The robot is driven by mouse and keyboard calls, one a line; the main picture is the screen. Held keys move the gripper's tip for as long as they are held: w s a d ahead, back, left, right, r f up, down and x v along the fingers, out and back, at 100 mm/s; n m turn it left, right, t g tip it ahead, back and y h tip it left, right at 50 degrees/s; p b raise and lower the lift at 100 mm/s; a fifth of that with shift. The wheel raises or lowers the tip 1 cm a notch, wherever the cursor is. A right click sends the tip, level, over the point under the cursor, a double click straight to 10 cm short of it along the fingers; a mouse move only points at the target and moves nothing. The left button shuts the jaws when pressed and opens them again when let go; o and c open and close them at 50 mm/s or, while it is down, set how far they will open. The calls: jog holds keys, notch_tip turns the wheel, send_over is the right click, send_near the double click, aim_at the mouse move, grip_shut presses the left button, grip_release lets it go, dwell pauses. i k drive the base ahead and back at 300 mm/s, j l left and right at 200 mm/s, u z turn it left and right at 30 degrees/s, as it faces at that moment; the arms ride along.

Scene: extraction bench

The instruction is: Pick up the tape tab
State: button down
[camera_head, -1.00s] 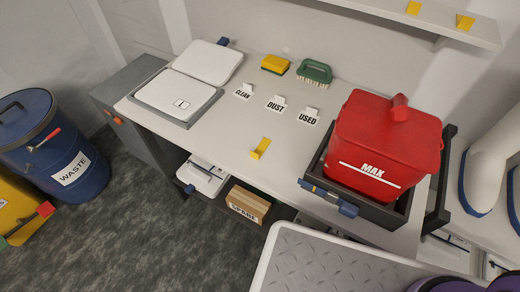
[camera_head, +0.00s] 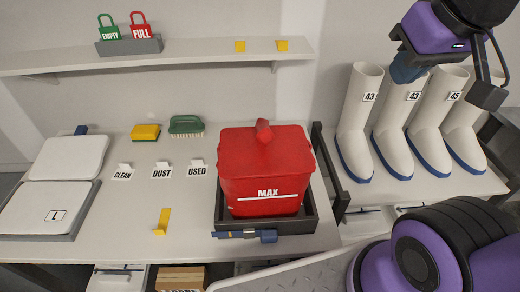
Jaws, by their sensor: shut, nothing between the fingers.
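A yellow tape tab (camera_head: 162,221) stands on the white bench top, left of the red bin and in front of the tags lettered DUST and USED. Its lower end is bent toward the front of the bench.
The red MAX bin (camera_head: 265,178) sits in a dark tray (camera_head: 292,228) with a blue-handled latch. A yellow sponge (camera_head: 145,132) and green brush (camera_head: 186,125) lie behind the tags. White boots (camera_head: 356,130) stand at right. Bare bench top surrounds the tab.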

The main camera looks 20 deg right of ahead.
aim_at(162, 219)
jog(key=k+j+u, duration=0.2)
jog(key=u, duration=0.2)
jog(key=k+j+u, duration=0.15)
jog(key=j+u, duration=0.3)
